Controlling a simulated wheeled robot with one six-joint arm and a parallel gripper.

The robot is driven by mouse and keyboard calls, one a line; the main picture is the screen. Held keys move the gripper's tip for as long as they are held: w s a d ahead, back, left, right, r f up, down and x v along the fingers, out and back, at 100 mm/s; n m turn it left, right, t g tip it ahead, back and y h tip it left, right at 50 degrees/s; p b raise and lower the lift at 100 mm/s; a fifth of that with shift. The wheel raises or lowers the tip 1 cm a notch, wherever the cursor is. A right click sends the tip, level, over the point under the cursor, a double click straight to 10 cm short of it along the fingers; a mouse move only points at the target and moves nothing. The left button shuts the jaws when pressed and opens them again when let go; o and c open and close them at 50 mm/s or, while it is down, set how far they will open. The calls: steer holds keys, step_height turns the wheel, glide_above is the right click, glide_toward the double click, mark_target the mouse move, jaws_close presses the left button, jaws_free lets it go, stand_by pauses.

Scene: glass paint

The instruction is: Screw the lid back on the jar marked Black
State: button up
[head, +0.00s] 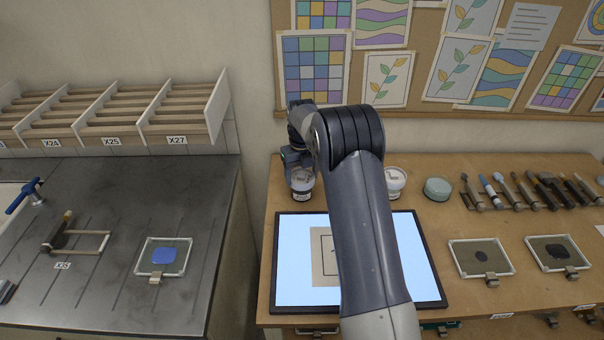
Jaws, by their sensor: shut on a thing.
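A small white jar (302,190) with a label stands at the back left of the wooden table, behind the light panel. Its label is too small to read. My gripper (297,164) is at the top of this jar, shut on what seems to be the lid. The fingertips and the lid are mostly hidden, so I cannot tell whether the lid is seated. A second white jar (396,185) stands to the right, partly behind my arm. Its label is not readable either.
A lit panel (425,262) with a paper lies in front of the jars. A round greenish container (437,189) and a row of tools (530,190) stand to the right. Two small trays (480,258) lie further forward. A dark worktop (110,215) is on the left, beyond a gap.

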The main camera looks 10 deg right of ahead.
steer(key=o, duration=1)
steer(key=shift+o, duration=0.6)
steer(key=shift+r, duration=0.1)
steer(key=shift+r+p, duration=1.75)
steer(key=shift+r, duration=1.2)
steer(key=shift+f, duration=0.1)
step_height(320, 180, down, 6)
steer(key=b, duration=0.4)
steer(key=shift+f, duration=0.15)
steer(key=shift+r+n, duration=0.2)
steer(key=shift+n, duration=0.5)
